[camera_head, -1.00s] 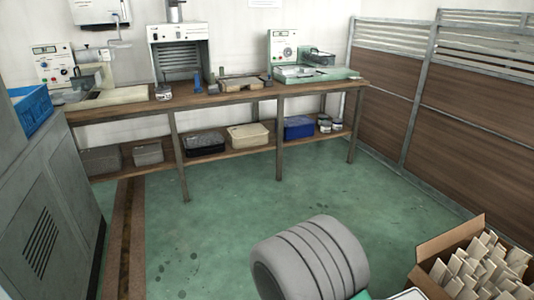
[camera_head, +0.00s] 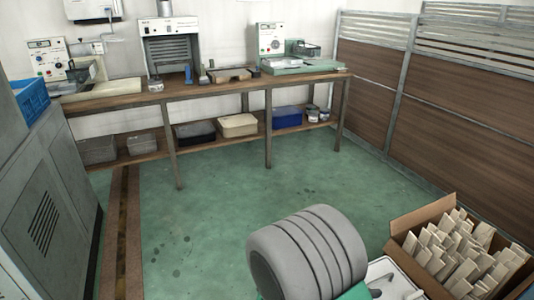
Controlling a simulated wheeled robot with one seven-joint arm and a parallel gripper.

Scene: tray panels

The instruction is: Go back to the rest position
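My gripper is not in view, so I cannot see its fingers or whether it holds anything. The task names no other object. A large grey ribbed shape fills the bottom centre of the head view and hides the floor behind it. I cannot tell what it belongs to.
An open cardboard box (camera_head: 407,222) of pale pieces stands at lower right. A long workbench (camera_head: 210,90) with machines runs along the back wall. A grey cabinet (camera_head: 50,200) bearing a blue crate (camera_head: 32,100) is at left. Wood panels (camera_head: 465,120) close the right. The middle green floor (camera_head: 215,215) is clear.

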